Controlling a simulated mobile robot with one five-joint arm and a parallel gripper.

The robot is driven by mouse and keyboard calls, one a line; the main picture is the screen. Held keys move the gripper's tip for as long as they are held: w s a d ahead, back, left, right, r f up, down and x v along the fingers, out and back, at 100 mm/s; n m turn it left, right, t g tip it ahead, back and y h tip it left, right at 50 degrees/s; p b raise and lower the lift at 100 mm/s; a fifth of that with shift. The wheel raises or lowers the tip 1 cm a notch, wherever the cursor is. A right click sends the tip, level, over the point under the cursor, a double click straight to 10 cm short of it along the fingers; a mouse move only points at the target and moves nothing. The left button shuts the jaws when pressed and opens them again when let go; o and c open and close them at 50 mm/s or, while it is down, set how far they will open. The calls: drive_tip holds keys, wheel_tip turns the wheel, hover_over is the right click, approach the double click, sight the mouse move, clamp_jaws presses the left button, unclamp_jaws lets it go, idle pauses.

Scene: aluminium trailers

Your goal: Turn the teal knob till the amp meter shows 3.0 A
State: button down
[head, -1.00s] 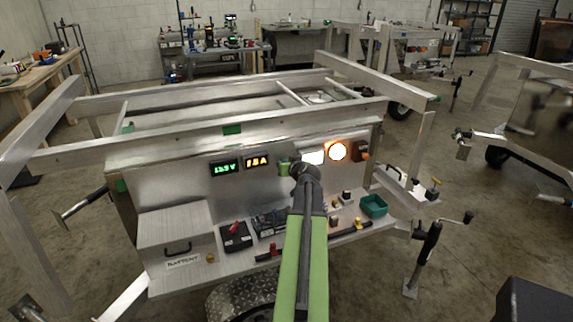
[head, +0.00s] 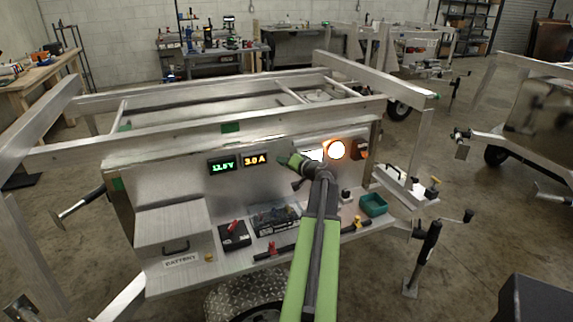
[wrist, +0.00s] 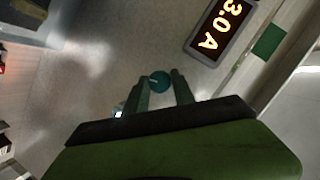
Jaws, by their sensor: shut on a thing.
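The teal knob (wrist: 160,82) is round with a light mark and sits on the metal panel (wrist: 125,50) in the wrist view. My gripper (wrist: 161,86) has one finger on each side of it and is shut on it. In the head view my gripper (head: 288,160) is at the panel front, and the knob is hidden there. The amp meter (head: 256,160) reads 3.0 A in orange digits. It also shows 3.0 A, tilted, in the wrist view (wrist: 221,25).
A green-digit volt meter (head: 222,164) is left of the amp meter. A lit orange lamp (head: 336,150) is to the right. Below, the shelf holds a battery box (head: 172,236), a black device with a red part (head: 234,235) and a teal bin (head: 374,204).

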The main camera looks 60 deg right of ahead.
drive_tip(key=shift+s+d, duration=0.1)
drive_tip(key=shift+s, duration=0.1)
idle(0.4)
drive_tip(key=c, duration=1.1)
unclamp_jaws()
drive_tip(key=shift+o, duration=0.2)
drive_tip(key=p+v, duration=0.5)
drive_tip(key=v, duration=1.2)
drive_tip(key=shift+s, duration=0.2)
